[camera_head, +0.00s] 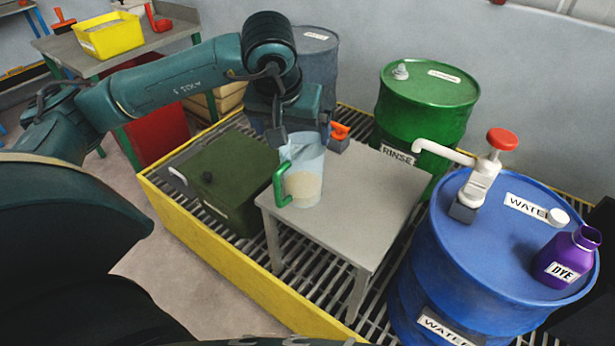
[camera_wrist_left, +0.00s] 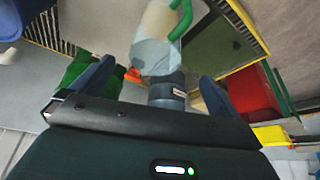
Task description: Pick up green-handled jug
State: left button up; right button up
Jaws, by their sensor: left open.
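The green-handled jug (camera_head: 306,188), clear with pale contents in its lower part, stands upright on the corner of a small grey table (camera_head: 385,190). Its green handle faces left in the head view. My left gripper (camera_head: 302,132) is open and points down just above and behind the jug's rim. In the left wrist view the jug (camera_wrist_left: 157,52) shows ahead, beyond the gap between the spread fingers of the left gripper (camera_wrist_left: 157,84). Nothing is held. My right gripper is not in view.
A dark green canister (camera_head: 222,182) is left of the table. A green drum (camera_head: 425,110) and a blue drum (camera_head: 480,250) with a pump stand right. The table's right half is clear.

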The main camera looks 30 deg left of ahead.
pick_arm(q)
send_near(302, 156)
jog(key=s+d, duration=0.2)
jog(key=s, duration=0.1)
jog(key=x, duration=0.5)
jog(key=shift+w+f, duration=0.25)
jog(key=shift+w, duration=0.05)
jog(key=shift+c, duration=0.2)
jog(key=c, duration=1.4)
jog(key=shift+r, duration=0.1)
